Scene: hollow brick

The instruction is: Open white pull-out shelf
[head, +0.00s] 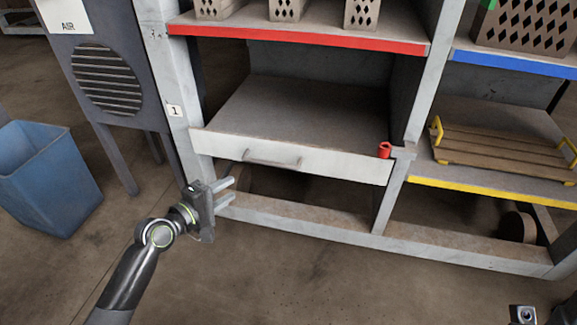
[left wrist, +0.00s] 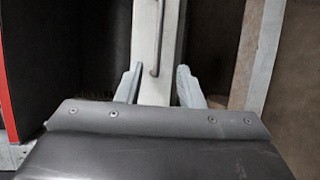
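The white pull-out shelf (head: 340,163) sits low in the left bay of the rack, its front panel about in line with the rack's front. Its grey bar handle (head: 272,163) is left of the panel's middle. A small red part (head: 384,150) sits at the panel's right end. My left gripper (head: 232,190) is open and empty, in front of and below the panel's left end, apart from the handle. In the left wrist view the handle (left wrist: 157,45) runs upright on the white panel (left wrist: 146,55), ahead between the spread fingertips (left wrist: 158,82). My right gripper's fingers are out of view.
A red-edged shelf (head: 300,38) with hollow bricks is above. To the right are a blue-edged shelf (head: 515,61) and a yellow-edged shelf (head: 500,192) holding a wooden pallet (head: 500,147). A blue bin (head: 45,180) stands at left. The floor in front is clear.

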